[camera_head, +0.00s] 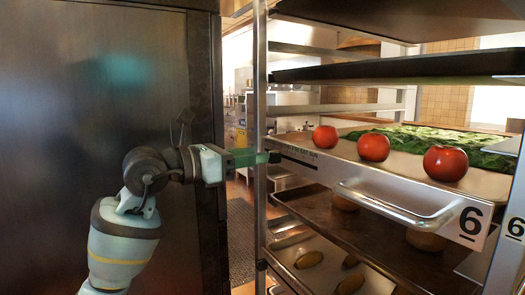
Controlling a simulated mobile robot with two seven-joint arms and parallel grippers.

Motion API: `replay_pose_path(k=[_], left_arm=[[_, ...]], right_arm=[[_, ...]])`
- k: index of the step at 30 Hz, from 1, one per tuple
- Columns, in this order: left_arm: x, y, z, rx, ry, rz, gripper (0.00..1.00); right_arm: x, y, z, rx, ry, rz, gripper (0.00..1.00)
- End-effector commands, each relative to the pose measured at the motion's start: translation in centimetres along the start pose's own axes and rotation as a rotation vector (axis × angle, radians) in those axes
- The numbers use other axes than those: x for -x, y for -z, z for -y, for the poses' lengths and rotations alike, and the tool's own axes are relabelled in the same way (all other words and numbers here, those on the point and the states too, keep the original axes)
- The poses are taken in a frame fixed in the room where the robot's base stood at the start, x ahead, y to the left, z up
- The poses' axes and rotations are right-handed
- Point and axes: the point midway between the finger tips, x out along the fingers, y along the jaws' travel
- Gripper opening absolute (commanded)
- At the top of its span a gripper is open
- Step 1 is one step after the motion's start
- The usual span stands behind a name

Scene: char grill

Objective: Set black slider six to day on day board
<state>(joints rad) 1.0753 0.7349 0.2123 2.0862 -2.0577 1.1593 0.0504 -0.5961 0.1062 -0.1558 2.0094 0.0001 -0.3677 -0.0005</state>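My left gripper (272,157) reaches in from the left. Small dark lettering (295,149) runs along the tray front beside the fingertips, too small to read. My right gripper is not in view.
Three tomatoes (373,147) and leafy greens (425,136) sit on the tray. A curved metal handle (395,207) juts from its front. Lower trays (378,238) hold brown food pieces. A rack post (260,90) and a dark metal cabinet (85,75) flank my arm.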

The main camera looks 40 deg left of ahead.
Motion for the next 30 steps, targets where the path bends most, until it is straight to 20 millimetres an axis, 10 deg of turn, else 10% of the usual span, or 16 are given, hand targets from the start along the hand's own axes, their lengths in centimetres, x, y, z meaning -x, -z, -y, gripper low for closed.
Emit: replay_pose_path(k=[19,30], left_arm=[[-3.6,0.1,0.0,-0.001,0.000,-0.001,0.39],[-3.6,0.0,0.1,-0.001,0.000,-0.001,0.00]], right_arm=[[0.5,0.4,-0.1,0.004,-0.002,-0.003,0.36],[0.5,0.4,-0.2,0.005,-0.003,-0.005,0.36]])
